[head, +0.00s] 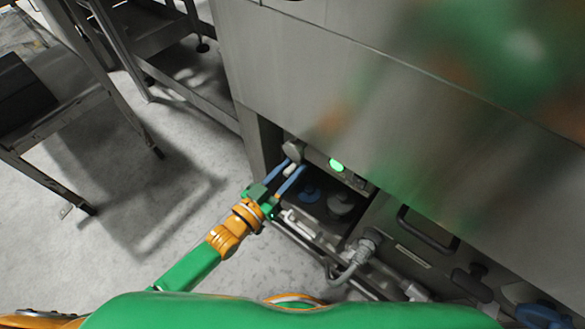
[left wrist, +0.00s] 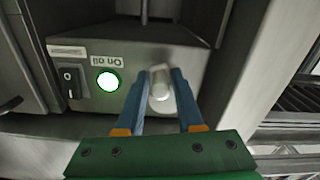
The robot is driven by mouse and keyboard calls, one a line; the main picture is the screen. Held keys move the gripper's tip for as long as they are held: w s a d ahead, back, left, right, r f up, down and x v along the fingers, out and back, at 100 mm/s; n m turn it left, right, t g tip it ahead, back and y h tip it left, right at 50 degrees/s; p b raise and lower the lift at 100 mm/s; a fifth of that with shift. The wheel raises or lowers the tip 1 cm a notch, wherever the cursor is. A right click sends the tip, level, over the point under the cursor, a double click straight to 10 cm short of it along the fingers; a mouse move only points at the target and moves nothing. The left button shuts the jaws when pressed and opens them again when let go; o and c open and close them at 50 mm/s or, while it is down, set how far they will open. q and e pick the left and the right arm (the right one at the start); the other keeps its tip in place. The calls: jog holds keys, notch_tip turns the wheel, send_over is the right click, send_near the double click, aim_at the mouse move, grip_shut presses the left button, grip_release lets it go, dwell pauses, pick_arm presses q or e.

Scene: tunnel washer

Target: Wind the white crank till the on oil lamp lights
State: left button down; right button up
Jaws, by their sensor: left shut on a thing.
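The white crank (left wrist: 160,92) shows between the blue fingers of my left gripper (left wrist: 160,74) in the left wrist view. The gripper is shut on it. In the head view my left gripper (head: 290,168) reaches into a low opening of the steel machine and partly hides the crank. The on oil lamp (left wrist: 108,82) is lit, bright white with a green rim, left of the crank in the left wrist view. In the head view the lamp (head: 336,165) glows green. My right gripper is not in view.
A black rocker switch (left wrist: 70,83) sits beside the lamp. The machine's steel casing (head: 300,70) overhangs the opening. Steel tables (head: 60,115) stand left, with clear floor (head: 190,170) between.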

pick_arm(q)
jog(key=shift+w+a+m, duration=0.1)
jog(key=shift+m, duration=0.4)
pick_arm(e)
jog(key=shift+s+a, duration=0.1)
pick_arm(q)
jog(key=c, duration=0.7)
grip_release()
jog(key=p+v, duration=0.1)
jog(key=v, duration=0.6)
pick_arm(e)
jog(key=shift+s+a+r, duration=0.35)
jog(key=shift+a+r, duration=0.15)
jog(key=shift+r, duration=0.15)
